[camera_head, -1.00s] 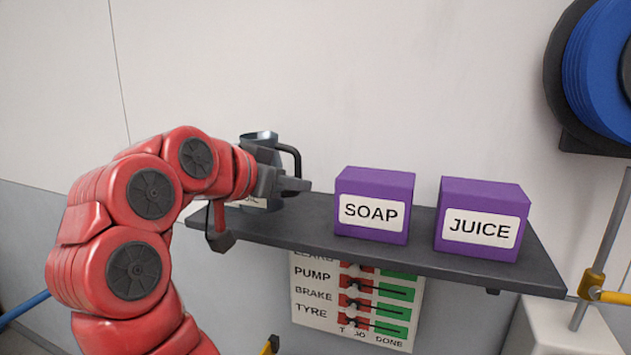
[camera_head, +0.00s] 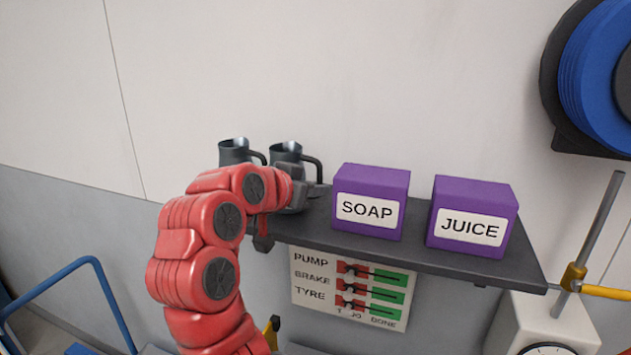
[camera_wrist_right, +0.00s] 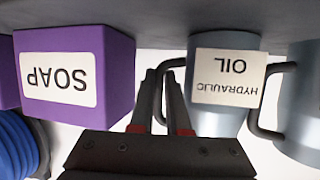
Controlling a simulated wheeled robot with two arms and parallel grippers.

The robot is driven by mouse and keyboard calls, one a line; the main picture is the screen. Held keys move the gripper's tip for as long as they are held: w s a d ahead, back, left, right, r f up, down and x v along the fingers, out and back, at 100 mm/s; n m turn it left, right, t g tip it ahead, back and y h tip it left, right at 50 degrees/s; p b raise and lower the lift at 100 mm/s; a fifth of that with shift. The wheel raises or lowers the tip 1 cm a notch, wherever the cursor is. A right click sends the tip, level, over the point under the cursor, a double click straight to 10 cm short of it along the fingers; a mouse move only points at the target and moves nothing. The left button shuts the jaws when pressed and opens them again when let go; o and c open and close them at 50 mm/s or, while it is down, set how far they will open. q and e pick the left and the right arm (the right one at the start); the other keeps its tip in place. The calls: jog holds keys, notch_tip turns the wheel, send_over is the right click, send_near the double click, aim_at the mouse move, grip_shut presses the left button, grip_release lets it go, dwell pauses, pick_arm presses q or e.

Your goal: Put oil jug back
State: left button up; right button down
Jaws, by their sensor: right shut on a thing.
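Two grey metal jugs with dark handles show at the left end of the shelf (camera_head: 400,247) in the head view. The right-hand jug (camera_head: 286,150) is beside the left-hand jug (camera_head: 235,152). My right gripper (camera_head: 308,187) is shut on the handle of the right-hand jug. In the right wrist view, which is upside down, the fingers (camera_wrist_right: 172,105) are at the handle of the jug labelled HYDRAULIC OIL (camera_wrist_right: 228,118). The jug is upright at the shelf; I cannot tell whether its full weight rests there. My arm hides its lower part in the head view. My left gripper is out of view.
A purple SOAP box (camera_head: 371,184) stands right of the jugs, with a gap, and a purple JUICE box (camera_head: 472,195) further right. A checklist board (camera_head: 318,298) hangs below the shelf. A blue reel (camera_head: 605,75) is at upper right.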

jog(key=shift+f, duration=0.1)
jog(key=shift+f, duration=0.15)
jog(key=c, duration=0.9)
grip_release()
jog(key=shift+r, duration=0.25)
jog(key=b+v, duration=0.5)
jog(key=v, duration=0.7)
